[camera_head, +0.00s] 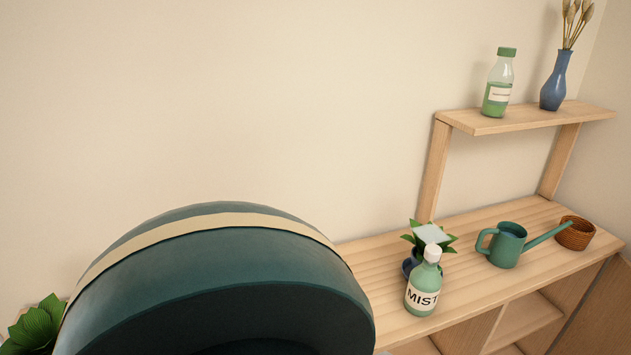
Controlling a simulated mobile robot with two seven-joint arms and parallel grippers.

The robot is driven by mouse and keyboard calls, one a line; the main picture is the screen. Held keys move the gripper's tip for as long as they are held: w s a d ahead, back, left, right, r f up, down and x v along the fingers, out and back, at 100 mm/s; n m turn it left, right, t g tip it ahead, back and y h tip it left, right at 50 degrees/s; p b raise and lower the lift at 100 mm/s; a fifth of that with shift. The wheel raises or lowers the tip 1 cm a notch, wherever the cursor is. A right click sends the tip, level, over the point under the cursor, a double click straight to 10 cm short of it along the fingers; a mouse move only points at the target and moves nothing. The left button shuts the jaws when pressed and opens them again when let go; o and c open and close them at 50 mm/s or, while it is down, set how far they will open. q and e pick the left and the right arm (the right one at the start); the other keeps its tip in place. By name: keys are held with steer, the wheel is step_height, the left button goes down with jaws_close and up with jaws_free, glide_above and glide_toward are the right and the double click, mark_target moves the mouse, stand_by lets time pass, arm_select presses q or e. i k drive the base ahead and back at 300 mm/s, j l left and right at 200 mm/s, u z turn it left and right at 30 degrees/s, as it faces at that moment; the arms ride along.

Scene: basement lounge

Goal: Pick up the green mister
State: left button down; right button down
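The green mister (423,287) is a pale green bottle with a white top and a label reading "MIST". It stands upright near the front edge of the wooden shelf unit's top (466,255), right of the picture's centre. It partly covers a small potted plant (413,240) in a dark blue pot behind it. Neither of my grippers is in view, and nothing is seen touching the mister.
A large teal rounded object with a cream band (215,227) fills the lower left, hiding the unit's left part. A raised shelf (530,119) holds a bottle (498,85) and blue vase (555,82).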

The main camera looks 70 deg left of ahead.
mark_target(425, 281)
steer(key=u, duration=0.45)
steer(key=l+u, duration=0.15)
steer(key=u, duration=0.7)
steer(key=l+u, duration=0.15)
steer(key=u, duration=0.25)
steer(key=k+u, duration=0.25)
steer(key=k, duration=0.45)
